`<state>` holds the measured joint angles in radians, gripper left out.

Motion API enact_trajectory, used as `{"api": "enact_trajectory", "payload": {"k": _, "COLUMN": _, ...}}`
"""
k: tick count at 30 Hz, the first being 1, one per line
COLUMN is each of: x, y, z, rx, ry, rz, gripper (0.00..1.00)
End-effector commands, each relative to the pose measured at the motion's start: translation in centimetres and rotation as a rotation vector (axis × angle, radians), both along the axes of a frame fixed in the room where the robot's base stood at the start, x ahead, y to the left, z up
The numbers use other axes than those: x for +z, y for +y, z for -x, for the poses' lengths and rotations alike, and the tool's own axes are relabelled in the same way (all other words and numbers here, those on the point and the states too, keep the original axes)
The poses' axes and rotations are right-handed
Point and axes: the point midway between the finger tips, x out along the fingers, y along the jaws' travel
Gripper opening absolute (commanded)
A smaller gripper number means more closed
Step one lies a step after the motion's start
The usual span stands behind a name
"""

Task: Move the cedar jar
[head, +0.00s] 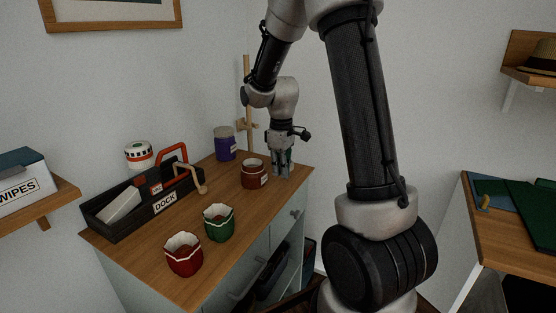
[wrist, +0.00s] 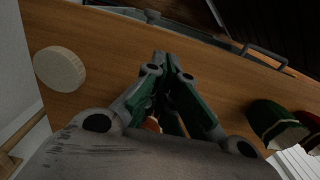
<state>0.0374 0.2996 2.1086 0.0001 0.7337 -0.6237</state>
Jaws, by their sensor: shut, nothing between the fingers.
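A reddish-brown jar (head: 254,174) with a small pale label stands upright on the wooden desk top; the label is too small to read, so I cannot confirm that it is the cedar jar. A purple jar (head: 225,146) with a pale lid stands behind it; the round lid also shows in the wrist view (wrist: 60,69). My gripper (head: 283,170) points down just right of the brown jar, low over the desk. Its fingers (wrist: 172,62) are shut and empty. A small reddish patch (wrist: 152,125) shows between the finger links; most of what lies there is hidden.
A black carrier (head: 118,228) marked DOCK, with an orange handle, stands at left. A red cup (head: 184,262) and a green cup (head: 219,230) stand near the front. A wooden post (head: 247,90) rises behind my gripper. The desk's right edge is close.

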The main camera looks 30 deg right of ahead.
Motion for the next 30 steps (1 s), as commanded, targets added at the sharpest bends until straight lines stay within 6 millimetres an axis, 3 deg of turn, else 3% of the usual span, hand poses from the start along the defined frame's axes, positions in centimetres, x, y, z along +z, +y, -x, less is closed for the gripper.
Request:
{"api": "enact_trajectory", "payload": {"k": 6, "x": -4.6, "y": 0.0, "z": 0.1, "rx": -0.001, "ry": 0.004, "rz": 0.0, "gripper": 0.0}}
{"api": "enact_trajectory", "payload": {"k": 13, "x": -4.3, "y": 1.8, "z": -2.8, "rx": 0.001, "ry": -0.001, "rz": 0.0, "gripper": 0.0}}
{"api": "enact_trajectory", "payload": {"k": 30, "x": -4.3, "y": 2.7, "z": -4.0, "rx": 0.0, "ry": 0.0, "rz": 0.0, "gripper": 0.0}}
